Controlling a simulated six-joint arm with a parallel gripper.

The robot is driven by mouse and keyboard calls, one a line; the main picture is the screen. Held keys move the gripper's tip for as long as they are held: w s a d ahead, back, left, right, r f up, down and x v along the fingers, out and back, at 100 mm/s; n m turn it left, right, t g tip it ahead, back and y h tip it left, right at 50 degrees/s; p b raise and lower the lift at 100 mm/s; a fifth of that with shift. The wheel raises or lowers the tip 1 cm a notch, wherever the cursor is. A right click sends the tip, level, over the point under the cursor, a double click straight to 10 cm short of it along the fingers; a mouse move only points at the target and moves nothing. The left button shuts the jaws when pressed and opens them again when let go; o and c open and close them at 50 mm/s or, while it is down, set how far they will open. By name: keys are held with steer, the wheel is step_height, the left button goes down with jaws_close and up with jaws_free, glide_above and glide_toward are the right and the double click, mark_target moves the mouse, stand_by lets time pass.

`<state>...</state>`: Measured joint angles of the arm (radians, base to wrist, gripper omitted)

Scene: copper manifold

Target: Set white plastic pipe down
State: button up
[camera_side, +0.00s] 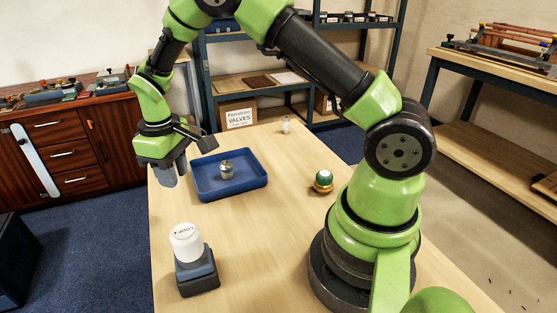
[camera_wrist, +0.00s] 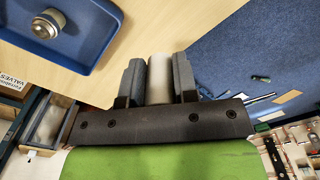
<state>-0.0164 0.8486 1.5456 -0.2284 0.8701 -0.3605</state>
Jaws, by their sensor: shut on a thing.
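The white plastic pipe (camera_wrist: 160,78) shows in the wrist view as a pale cylinder between the two grey fingers of my gripper (camera_wrist: 158,80). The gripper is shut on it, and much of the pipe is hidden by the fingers. In the side view my gripper (camera_side: 169,175) hangs at the left edge of the wooden table (camera_side: 290,230), just left of the blue tray. The pipe cannot be made out in the side view. In the wrist view the fingertips lie close to the table's edge, with blue floor on the right.
A blue tray (camera_side: 205,193) holds a metal fitting (camera_side: 227,170). A green-and-brass part (camera_side: 323,181) and a small pale item (camera_side: 286,125) stand on the table. The table's front middle is clear.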

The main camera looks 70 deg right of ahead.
steer(key=s+d+m, duration=0.1)
steer(key=d+m, duration=0.4)
steer(key=d, duration=0.8)
steer(key=m, duration=1)
glide_above(300, 156)
step_height(300, 156, down, 5)
steer(key=shift+s+r, duration=0.1)
steer(key=shift+f, duration=2.5)
steer(key=shift+f, duration=0.1)
steer(key=o, duration=0.9)
